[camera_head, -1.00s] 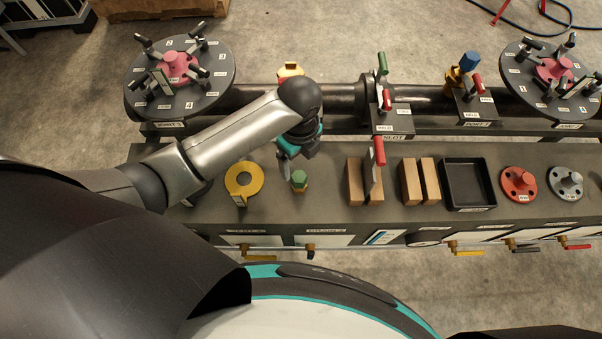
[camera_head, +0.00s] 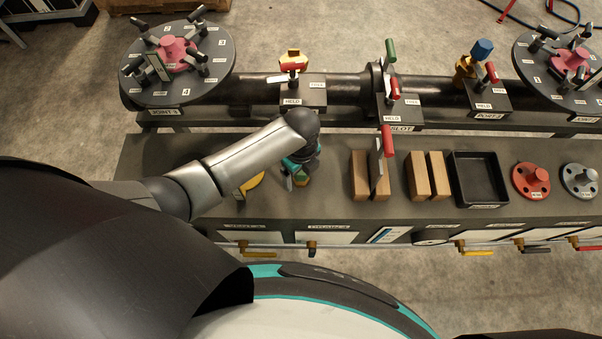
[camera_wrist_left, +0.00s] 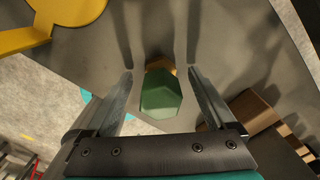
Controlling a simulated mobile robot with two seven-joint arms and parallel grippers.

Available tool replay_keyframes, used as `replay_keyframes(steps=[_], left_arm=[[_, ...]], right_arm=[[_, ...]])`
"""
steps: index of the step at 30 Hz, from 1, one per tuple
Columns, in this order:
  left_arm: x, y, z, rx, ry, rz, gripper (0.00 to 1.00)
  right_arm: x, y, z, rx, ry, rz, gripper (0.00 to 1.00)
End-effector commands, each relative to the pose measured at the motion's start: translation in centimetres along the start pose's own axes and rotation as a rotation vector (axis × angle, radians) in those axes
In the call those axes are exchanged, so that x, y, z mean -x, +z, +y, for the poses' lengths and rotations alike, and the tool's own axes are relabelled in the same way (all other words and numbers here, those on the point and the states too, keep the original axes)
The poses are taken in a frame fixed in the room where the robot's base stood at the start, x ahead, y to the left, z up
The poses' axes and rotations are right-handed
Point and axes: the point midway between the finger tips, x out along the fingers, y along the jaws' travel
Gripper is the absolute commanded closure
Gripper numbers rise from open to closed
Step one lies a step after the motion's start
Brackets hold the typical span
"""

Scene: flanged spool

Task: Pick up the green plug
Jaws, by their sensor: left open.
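The green plug (camera_wrist_left: 160,95) stands on the grey bench, with a brass-coloured part (camera_wrist_left: 160,64) at its base. In the left wrist view it sits between the two open fingers of my left gripper (camera_wrist_left: 160,85), with a gap on each side. In the head view my left gripper (camera_head: 294,180) is over the plug (camera_head: 301,177) and hides most of it. My right gripper is not in view.
Wooden blocks (camera_head: 360,176) stand to the right, then a black tray (camera_head: 455,180) and a red flange (camera_head: 530,180). A pipe with valves (camera_head: 345,90) runs behind.

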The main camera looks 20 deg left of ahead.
Motion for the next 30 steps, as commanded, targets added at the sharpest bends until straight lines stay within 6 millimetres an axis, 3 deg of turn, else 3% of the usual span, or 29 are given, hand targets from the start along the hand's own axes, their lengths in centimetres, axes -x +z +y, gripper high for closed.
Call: replay_keyframes(steps=[5, 27, 30], left_arm=[[0.08, 0.0, 0.0, 0.0, 0.0, 0.0, 0.13], [0.09, 0.03, 0.02, 0.001, 0.001, 0.0, 0.96], [0.09, 0.04, 0.02, 0.001, 0.001, 0.0, 1.0]], right_arm=[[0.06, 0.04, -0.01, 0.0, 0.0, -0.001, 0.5], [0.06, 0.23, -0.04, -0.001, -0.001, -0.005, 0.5], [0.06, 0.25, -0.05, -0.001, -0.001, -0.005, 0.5]])
